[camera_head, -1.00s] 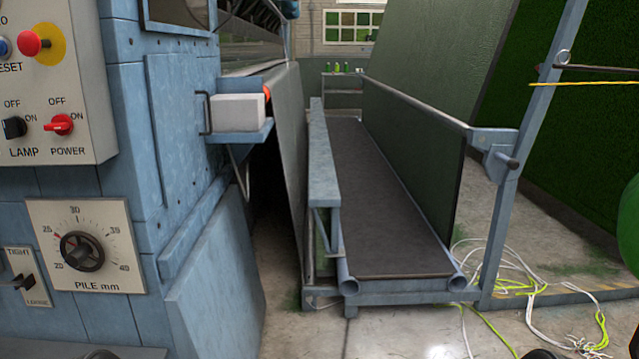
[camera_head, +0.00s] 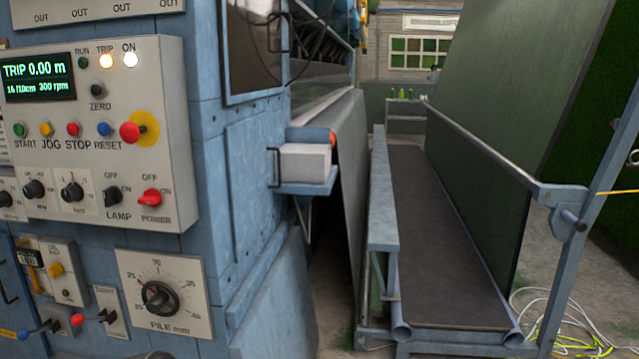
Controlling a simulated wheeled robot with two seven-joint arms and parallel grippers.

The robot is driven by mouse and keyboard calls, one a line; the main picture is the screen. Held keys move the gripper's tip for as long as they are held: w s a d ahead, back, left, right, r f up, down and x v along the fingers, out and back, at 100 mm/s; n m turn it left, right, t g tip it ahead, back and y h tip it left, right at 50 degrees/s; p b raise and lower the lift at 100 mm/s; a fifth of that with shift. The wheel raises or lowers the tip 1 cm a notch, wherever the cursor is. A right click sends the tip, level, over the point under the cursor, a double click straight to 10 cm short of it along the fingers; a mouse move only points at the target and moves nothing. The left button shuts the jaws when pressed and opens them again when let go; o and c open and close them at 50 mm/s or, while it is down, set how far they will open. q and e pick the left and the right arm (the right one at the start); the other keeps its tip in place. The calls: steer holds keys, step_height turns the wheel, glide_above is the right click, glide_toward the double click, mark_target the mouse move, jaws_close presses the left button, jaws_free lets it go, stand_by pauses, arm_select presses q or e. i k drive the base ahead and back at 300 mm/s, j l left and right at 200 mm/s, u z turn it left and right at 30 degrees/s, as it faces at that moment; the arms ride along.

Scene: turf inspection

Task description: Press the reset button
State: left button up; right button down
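The blue reset button (camera_head: 104,129) is on the grey control panel (camera_head: 150,75) at the left, above the label RESET. It stands between the red stop button (camera_head: 73,129) and the red emergency knob (camera_head: 130,131) on its yellow plate. The panel's display (camera_head: 39,82) reads TRIP 0.00 m and 300 rpm. Neither of my grippers shows clearly in this view.
The blue machine body (camera_head: 235,180) fills the left side. A small shelf with a white block (camera_head: 305,162) juts out from it. A walkway (camera_head: 430,230) with a rail (camera_head: 490,155) lies to the right. Loose cables (camera_head: 560,320) lie on the floor at lower right.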

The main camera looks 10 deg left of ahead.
mark_target(103, 129)
steer(key=u, duration=1.4)
